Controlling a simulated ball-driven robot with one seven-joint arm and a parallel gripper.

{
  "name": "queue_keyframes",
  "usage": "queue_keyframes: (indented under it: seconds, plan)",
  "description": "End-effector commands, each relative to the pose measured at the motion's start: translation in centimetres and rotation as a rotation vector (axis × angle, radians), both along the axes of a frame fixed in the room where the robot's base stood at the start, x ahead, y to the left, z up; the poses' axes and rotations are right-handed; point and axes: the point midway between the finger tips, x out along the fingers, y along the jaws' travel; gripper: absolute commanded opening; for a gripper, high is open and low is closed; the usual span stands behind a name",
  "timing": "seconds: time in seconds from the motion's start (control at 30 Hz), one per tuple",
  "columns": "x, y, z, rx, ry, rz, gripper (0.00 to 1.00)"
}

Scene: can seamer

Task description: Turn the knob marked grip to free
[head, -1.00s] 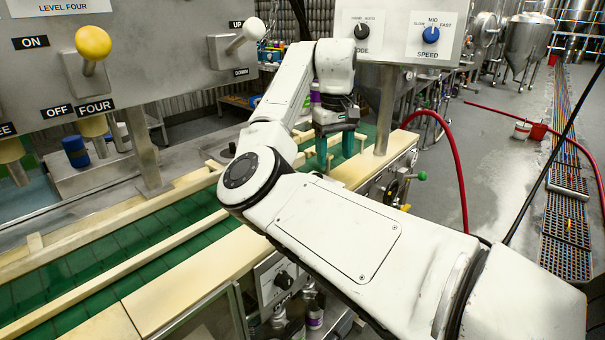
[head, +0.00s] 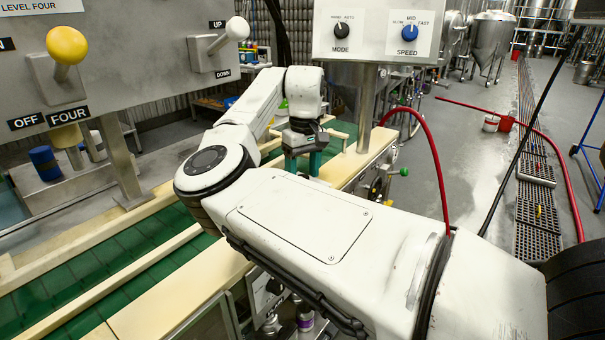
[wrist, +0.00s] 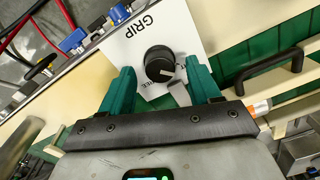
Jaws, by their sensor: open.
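The black round knob (wrist: 158,62) sits on a white plate (wrist: 122,44) marked GRIP in the wrist view. Letters ending in "REE" show beside the knob, partly covered by the left finger. My gripper (wrist: 160,70) is open, with one teal finger on each side of the knob and gaps visible between. I cannot tell how far the fingertips are above the plate. In the head view my gripper (head: 303,162) hangs over the conveyor, and the GRIP knob is hidden there.
The MODE knob (head: 341,31) and blue SPEED knob (head: 409,33) are on a panel behind my arm. A yellow-ball lever (head: 66,46) and a white lever (head: 236,30) stand at left. A black handle (wrist: 270,70) is right of the plate.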

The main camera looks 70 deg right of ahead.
Motion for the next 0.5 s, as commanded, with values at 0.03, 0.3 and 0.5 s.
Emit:
queue_keyframes:
  seconds: [0.03, 0.3, 0.5]
  plan:
    - [0.02, 0.03, -0.40, -0.001, 0.001, 0.000, 0.62]
    - [0.03, 0.06, -1.10, -0.001, 0.001, 0.000, 0.62]
    - [0.03, 0.06, -1.08, -0.001, 0.001, 0.000, 0.56]
